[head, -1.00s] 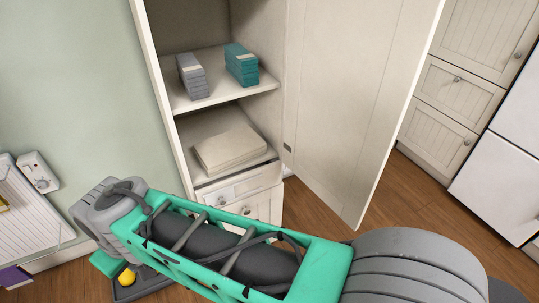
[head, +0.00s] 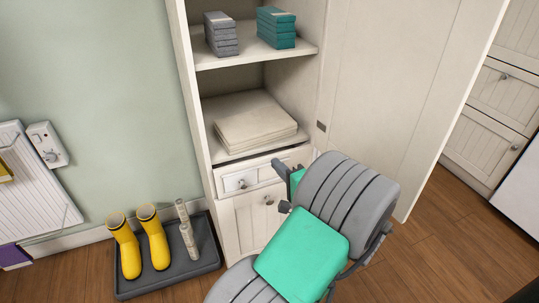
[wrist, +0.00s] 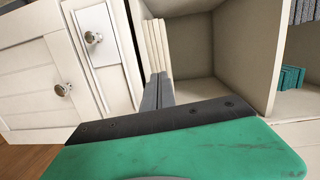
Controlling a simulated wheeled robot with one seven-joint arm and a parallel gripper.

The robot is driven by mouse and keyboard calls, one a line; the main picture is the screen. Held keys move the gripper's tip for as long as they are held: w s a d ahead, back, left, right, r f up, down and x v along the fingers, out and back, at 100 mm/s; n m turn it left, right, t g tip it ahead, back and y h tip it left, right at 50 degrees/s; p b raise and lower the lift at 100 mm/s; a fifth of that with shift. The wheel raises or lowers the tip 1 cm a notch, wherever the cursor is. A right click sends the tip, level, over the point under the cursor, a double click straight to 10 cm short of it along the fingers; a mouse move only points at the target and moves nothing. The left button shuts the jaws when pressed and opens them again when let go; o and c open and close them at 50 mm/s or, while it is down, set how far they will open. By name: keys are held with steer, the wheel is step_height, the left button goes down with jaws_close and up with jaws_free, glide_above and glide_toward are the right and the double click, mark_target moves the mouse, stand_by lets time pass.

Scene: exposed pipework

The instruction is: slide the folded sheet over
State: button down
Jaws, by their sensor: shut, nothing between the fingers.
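The folded sheet (head: 256,122) is a flat cream stack of layers on the lower open shelf of a tall white cupboard. In the wrist view, which is turned on its side, its layered edge (wrist: 158,48) shows just beyond my fingertips. My gripper (wrist: 160,82) is shut and empty, its grey fingers pointing at the sheet's near edge. I cannot tell whether they touch it. In the head view my gripper (head: 277,166) is in front of the cupboard, by the drawer just under that shelf, partly hidden by my own arm.
The shelf above holds a grey stack (head: 221,34) and a teal stack (head: 276,27). The cupboard door (head: 385,90) stands open on the right. A drawer (head: 240,183) is below the sheet. Yellow boots (head: 153,238) stand on a dark tray at the lower left.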

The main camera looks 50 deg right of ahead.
steer(key=s+d+m+h, duration=0.1)
steer(key=s+d, duration=0.1)
steer(key=s, duration=0.1)
glide_toward(261, 130)
steer(key=w+d, duration=0.1)
steer(key=w+d+f, duration=0.1)
steer(key=w, duration=0.1)
steer(key=shift+f, duration=0.2)
steer(key=shift+w+d+m+h, duration=0.3)
steer(key=shift+w+h, duration=0.1)
steer(key=shift+w, duration=0.05)
steer(key=x, duration=0.7)
steer(key=shift+w, duration=0.1)
steer(key=shift+a, duration=0.1)
